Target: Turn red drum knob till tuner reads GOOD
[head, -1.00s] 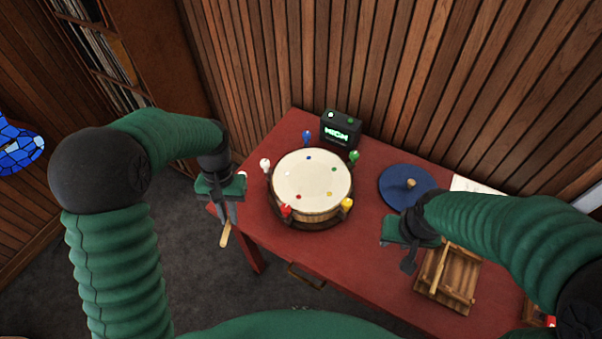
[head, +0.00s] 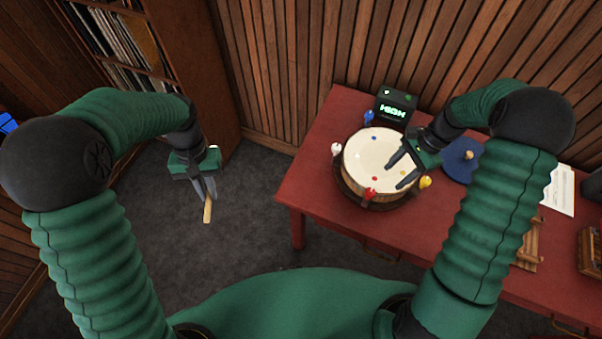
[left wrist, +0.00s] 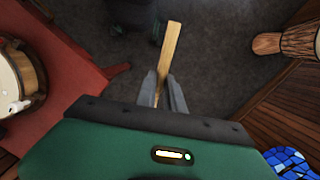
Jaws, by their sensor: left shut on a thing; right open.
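The drum (head: 377,178) has a cream head with coloured dots and stands on the red table. The red knob (head: 369,194) is on its near rim. White (head: 336,148), blue (head: 369,116) and yellow (head: 425,182) knobs also show on the rim. The tuner (head: 396,108) behind the drum reads HIGH in green. My right gripper (head: 392,176) is open above the drum head, beyond the red knob, and appears empty. My left gripper (head: 210,196) is shut on a wooden stick (head: 207,212), held over the floor left of the table. The stick also shows in the left wrist view (left wrist: 170,50).
The red table (head: 310,180) has a blue disc (head: 461,162) with a wooden knob, white paper (head: 559,190) and a wooden tray (head: 528,246) to the right. A shelf (head: 170,60) stands at the back left.

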